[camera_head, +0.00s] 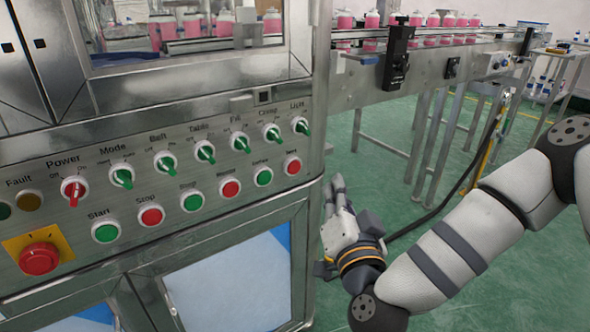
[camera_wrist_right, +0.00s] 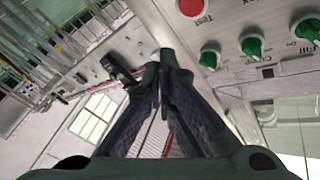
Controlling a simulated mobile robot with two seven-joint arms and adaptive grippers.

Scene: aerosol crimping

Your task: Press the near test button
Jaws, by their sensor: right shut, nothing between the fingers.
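The red test button (camera_head: 292,165) is at the right end of the lower button row on the steel control panel. In the right wrist view, the red button (camera_wrist_right: 192,7) shows at the top edge, partly cut off, with "Test" printed beside it. My right gripper (camera_head: 337,182) is just right of the panel's edge, pointing up, apart from the button. In the wrist view my right gripper (camera_wrist_right: 165,57) has its fingers together with nothing between them, and the button lies beyond and to the right of the tips. My left gripper is not in view.
Green knobs (camera_head: 241,144) line the row above, and a green button (camera_head: 263,177) is beside the test button. A red emergency stop (camera_head: 40,259) is at lower left. A conveyor (camera_head: 440,65) with pink cans runs behind my right arm. Green floor (camera_head: 480,290) is open at right.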

